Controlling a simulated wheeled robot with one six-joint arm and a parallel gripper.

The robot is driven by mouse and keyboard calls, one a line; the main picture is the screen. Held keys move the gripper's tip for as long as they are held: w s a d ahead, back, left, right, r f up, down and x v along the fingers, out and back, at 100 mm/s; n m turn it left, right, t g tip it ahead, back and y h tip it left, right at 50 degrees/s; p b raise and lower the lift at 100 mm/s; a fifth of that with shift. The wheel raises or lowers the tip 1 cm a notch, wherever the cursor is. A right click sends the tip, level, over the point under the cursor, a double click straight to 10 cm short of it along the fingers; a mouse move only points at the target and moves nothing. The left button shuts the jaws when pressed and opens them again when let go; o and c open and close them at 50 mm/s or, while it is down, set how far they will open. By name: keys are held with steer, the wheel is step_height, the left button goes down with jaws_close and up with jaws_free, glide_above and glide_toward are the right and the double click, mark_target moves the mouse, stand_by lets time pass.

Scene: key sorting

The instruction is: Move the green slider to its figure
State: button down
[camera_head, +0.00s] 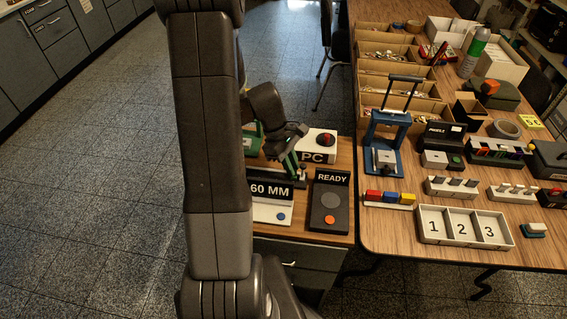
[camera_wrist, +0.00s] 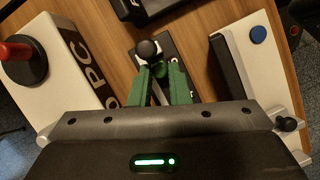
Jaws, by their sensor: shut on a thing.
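My gripper (camera_wrist: 152,68) points down over the cabinet top, its green fingers closed around a small black round knob (camera_wrist: 148,47). I take this knob to be the slider's handle; the slider's green body cannot be told apart from my green fingers. In the head view my gripper (camera_head: 291,163) is at the dark rail (camera_head: 290,180), behind the sign reading 60 MM (camera_head: 271,191). My arm hides part of the rail and the sign's left edge, so the slider's position along the rail cannot be read.
A white PC box (camera_head: 318,156) with a red-topped stick stands close behind my gripper. A black READY panel (camera_head: 329,205) with an orange button is at the right. The white base with a blue button (camera_wrist: 258,35) lies beside the rail. A crowded wooden table (camera_head: 390,231) adjoins at right.

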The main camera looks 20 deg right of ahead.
steer(key=shift+d, duration=0.1)
steer(key=c, duration=1.7)
jaws_free()
steer(key=o, duration=0.3)
steer(key=shift+s+d, duration=0.15)
steer(key=shift+r, duration=0.1)
steer(key=p+v, duration=0.1)
steer(key=v, duration=1.2)
steer(key=shift+w+r, duration=0.2)
steer(key=shift+r, duration=0.1)
